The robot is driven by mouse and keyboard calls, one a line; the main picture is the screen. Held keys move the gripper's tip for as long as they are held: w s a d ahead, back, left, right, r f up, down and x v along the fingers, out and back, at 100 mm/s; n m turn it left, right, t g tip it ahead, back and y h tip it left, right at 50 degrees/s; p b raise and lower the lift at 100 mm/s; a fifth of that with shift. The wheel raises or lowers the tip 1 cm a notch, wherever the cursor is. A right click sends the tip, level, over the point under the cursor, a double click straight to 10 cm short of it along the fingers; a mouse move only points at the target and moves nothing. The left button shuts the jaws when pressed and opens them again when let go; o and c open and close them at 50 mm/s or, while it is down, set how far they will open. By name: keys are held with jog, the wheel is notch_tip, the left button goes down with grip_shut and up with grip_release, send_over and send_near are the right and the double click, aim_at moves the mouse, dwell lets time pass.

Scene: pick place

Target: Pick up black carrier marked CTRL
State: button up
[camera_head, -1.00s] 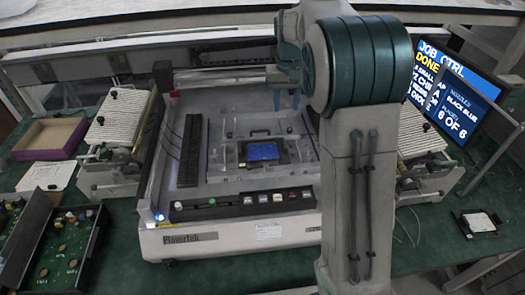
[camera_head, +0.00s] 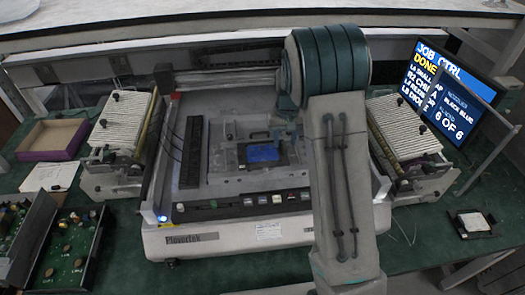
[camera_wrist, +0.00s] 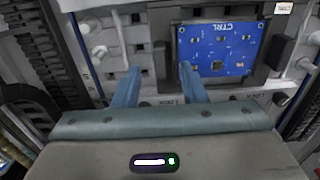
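The black carrier (camera_wrist: 281,51) lies flat in the machine's bed and bears a blue board (camera_wrist: 217,48) marked CTRL, with the letters upside down in the wrist view. In the head view the blue board (camera_head: 262,153) sits near the middle of the machine; the dark carrier shows as a thin border around it. My gripper (camera_wrist: 160,69) is open and empty, with two blue fingers apart. Its right finger points at the carrier's left part, near the board's lower left corner; the left finger is left of the carrier. I cannot tell the height gap.
The white machine (camera_head: 205,240) surrounds the carrier with rails and clamps. Ribbed feeders stand at its left (camera_head: 123,120) and right (camera_head: 403,128). A screen (camera_head: 440,92) stands at the right. A small dark carrier with a white top (camera_head: 474,224) lies on the green table at right.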

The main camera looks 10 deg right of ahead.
jog(key=shift+f, duration=0.75)
grip_shut()
jog(key=shift+r, duration=0.1)
